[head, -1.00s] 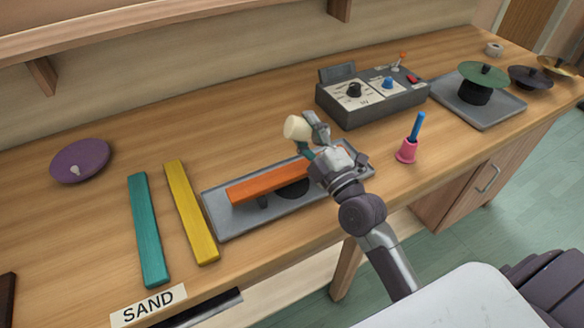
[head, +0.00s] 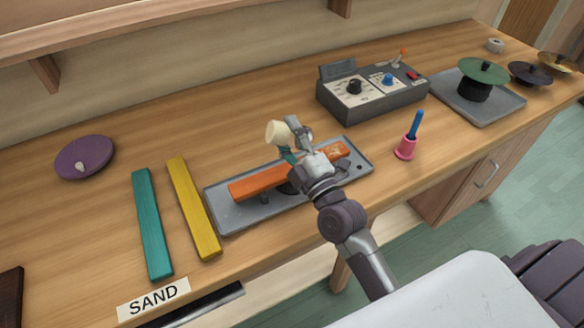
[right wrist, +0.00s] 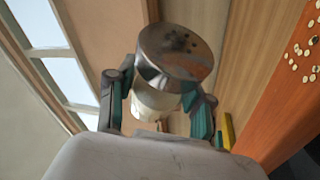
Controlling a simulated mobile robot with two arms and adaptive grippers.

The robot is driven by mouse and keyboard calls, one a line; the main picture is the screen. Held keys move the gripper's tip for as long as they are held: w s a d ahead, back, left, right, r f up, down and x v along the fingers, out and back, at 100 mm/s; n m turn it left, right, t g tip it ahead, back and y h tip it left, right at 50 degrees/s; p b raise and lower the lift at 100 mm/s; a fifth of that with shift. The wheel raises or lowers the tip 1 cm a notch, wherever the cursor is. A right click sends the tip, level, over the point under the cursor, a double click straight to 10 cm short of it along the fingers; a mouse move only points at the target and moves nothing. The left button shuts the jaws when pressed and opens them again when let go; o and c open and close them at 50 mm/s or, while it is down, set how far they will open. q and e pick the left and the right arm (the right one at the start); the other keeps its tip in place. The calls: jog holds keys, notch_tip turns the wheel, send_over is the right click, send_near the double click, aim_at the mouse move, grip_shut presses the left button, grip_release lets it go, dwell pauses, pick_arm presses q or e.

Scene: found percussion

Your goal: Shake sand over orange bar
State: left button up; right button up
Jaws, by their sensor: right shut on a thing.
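The orange bar (head: 262,181) lies raised over a grey tray (head: 228,218), with pale specks on its right part. The bar also shows at the right of the right wrist view (right wrist: 278,85), with pale grains on it. My right gripper (head: 293,140) is shut on a cream shaker (head: 278,133), which is tilted above the bar. Its metal cap with small holes shows in the right wrist view (right wrist: 178,55), between the fingers. My gripper hides part of the bar's middle. My left gripper is not in view.
A teal bar (head: 151,225) and a yellow bar (head: 193,208) lie left of the tray, near a SAND label (head: 153,299). A control box (head: 372,95) stands behind, and a pink cup with a blue stick (head: 406,148) to the right. A purple disc (head: 85,157) lies far left.

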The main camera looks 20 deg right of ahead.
jog(key=shift+a+r, duration=0.1)
jog(key=shift+s+a+p, duration=0.1)
jog(key=shift+a+p, duration=0.4)
jog(key=shift+a, duration=0.65)
jog(key=shift+s+a+p, duration=0.2)
jog(key=shift+a+p, duration=0.6)
jog(key=shift+a, duration=1.95)
jog(key=shift+r, duration=0.15)
notch_tip(320, 180, up, 3)
jog(key=n+g+p, duration=0.1)
jog(key=n+p, duration=0.3)
jog(key=p, duration=0.2)
jog(key=n+g+p, duration=0.2)
jog(key=n+p, duration=0.2)
jog(key=p, duration=0.2)
jog(key=n+g+p, duration=0.1)
jog(key=n+p, duration=0.2)
jog(key=p, duration=0.3)
jog(key=shift+f+n+y, duration=0.2)
jog(key=shift+n+y, duration=0.2)
